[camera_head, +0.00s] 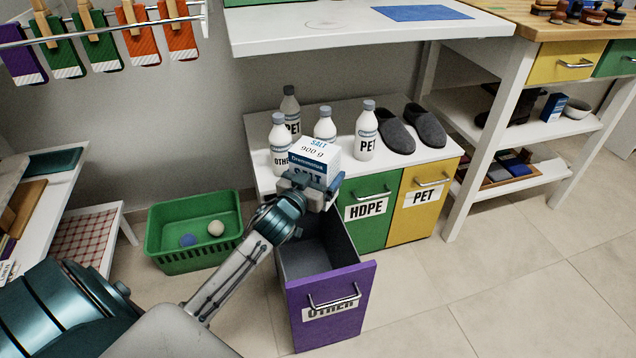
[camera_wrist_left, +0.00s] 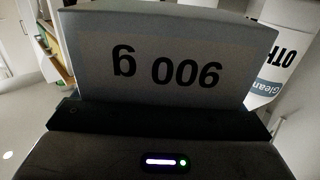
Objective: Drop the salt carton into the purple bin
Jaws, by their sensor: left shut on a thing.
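The salt carton (camera_head: 315,157), white and blue with "SALT 900 g" on it, is held upright in my left gripper (camera_head: 308,188), which is shut on it. In the left wrist view the carton (camera_wrist_left: 165,60) fills the middle, its "900 g" side upside down. The purple bin (camera_head: 331,312), labelled OTHER, is a drawer pulled open below the cabinet top, with a grey inside. The carton and gripper are above the back of the open bin. The carton hides part of the bottles behind it. My right gripper is not in view.
Several white and grey bottles (camera_head: 365,132) and dark slippers (camera_head: 410,128) stand on the cabinet top behind. The green HDPE drawer (camera_head: 366,212) and yellow PET drawer (camera_head: 421,199) are shut. A green basket (camera_head: 195,230) with two balls sits on the floor at left. Floor is clear at right.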

